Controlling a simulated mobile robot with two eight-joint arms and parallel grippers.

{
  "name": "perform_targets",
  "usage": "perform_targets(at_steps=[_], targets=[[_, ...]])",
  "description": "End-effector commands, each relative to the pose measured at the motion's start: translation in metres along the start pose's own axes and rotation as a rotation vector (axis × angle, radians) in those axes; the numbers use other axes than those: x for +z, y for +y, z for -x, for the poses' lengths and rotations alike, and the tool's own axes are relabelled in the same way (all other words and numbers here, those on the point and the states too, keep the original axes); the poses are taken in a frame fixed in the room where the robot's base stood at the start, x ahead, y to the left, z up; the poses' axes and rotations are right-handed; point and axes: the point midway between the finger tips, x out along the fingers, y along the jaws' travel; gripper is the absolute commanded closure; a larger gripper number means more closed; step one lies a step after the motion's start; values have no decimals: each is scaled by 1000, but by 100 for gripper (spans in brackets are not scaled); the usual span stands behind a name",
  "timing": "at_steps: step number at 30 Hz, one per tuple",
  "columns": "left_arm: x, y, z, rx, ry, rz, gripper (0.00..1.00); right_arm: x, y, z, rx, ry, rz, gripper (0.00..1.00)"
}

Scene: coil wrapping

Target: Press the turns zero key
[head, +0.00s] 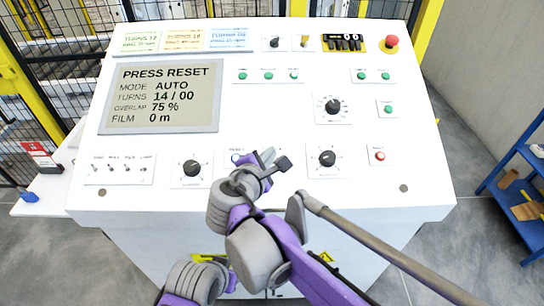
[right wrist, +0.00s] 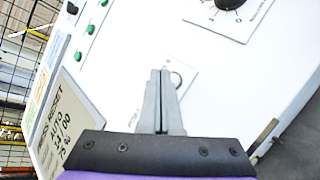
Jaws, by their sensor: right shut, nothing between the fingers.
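I cannot read any label as the turns zero key. The screen (head: 165,96) reads PRESS RESET, AUTO, turns 14 / 00, 75 %, film 0 m. In the right wrist view the closed fingers (right wrist: 160,75) hide part of this plate (right wrist: 185,75); contact cannot be told. My left gripper is out of view.
Three green buttons (head: 268,76) line the panel's middle. Black knobs (head: 327,158) flank my gripper. A red emergency button (head: 391,41) is at the top right, a red button (head: 380,156) lower right. A blue shelf (head: 520,200) stands on the right.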

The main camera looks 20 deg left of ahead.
Motion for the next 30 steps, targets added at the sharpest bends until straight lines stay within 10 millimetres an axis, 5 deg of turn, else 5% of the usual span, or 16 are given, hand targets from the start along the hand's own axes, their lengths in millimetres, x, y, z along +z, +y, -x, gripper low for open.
perform_targets(at_steps=[30], targets=[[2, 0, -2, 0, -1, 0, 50, -4, -4, -6, 0, 0, 0, 100]])
